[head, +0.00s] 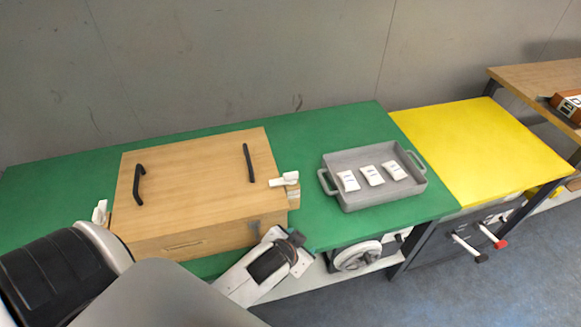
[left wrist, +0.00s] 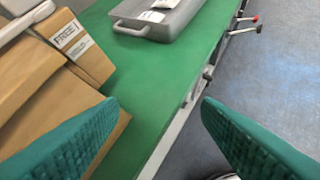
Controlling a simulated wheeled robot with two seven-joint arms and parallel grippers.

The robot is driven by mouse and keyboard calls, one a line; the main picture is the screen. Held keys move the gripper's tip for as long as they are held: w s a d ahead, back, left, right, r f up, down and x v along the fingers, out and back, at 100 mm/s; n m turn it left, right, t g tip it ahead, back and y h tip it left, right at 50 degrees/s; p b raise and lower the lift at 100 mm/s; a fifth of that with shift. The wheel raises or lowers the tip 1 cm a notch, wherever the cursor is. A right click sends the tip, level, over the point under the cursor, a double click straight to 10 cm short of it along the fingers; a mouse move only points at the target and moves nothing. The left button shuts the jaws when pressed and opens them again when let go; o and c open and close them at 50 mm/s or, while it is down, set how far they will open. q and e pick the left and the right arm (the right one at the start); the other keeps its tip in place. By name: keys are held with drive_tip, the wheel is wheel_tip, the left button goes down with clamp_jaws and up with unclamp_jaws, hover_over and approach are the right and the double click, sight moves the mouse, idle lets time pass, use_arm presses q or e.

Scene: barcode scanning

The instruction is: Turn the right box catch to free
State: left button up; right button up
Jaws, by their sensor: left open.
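The wooden box (head: 190,185) with two black handles on its lid stands on the green table. Its right catch (head: 285,179) is a white piece at the lid's right edge, above a small tan block. Another white catch (head: 100,212) is at the left edge. In the left wrist view, a white bar (left wrist: 28,18) lies at upper left beside a label reading "FREE" (left wrist: 72,40) on the wooden block. My left gripper (left wrist: 155,105) is open and empty, its teal fingers apart near the table edge, at the box's front right corner. My right gripper is not in view.
A grey tray (head: 362,203) with three white packets stands right of the box. A yellow table section (head: 480,150) lies further right. Green surface (head: 315,230) is bare between box and tray. A handwheel (head: 358,256) and levers (head: 470,248) sit below the table edge.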

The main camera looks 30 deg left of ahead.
use_arm(q)
drive_tip(key=w+d+r+m+t+h, duration=0.2)
drive_tip(key=w+r+t, duration=0.35)
drive_tip(key=r, duration=0.45)
drive_tip(key=w+d+r+m+t+h, duration=0.1)
drive_tip(key=w+d+r+m+t, duration=0.2)
drive_tip(key=w+r, duration=0.45)
drive_tip(key=s+d+r+m+g+h, duration=0.2)
drive_tip(key=d+r+m+g+h, duration=0.4)
drive_tip(key=d+r+m+h, duration=0.75)
drive_tip(key=m+g+y, duration=0.5)
drive_tip(key=g+y, duration=0.6)
drive_tip(key=y, duration=0.5)
hover_over(291, 173)
wheel_tip(291, 173, down, 12)
drive_tip(key=shift+h, duration=0.25)
wheel_tip(291, 173, down, 10)
drive_tip(key=p, duration=0.3)
drive_tip(key=shift+s, duration=0.1)
drive_tip(key=shift+f, duration=0.75)
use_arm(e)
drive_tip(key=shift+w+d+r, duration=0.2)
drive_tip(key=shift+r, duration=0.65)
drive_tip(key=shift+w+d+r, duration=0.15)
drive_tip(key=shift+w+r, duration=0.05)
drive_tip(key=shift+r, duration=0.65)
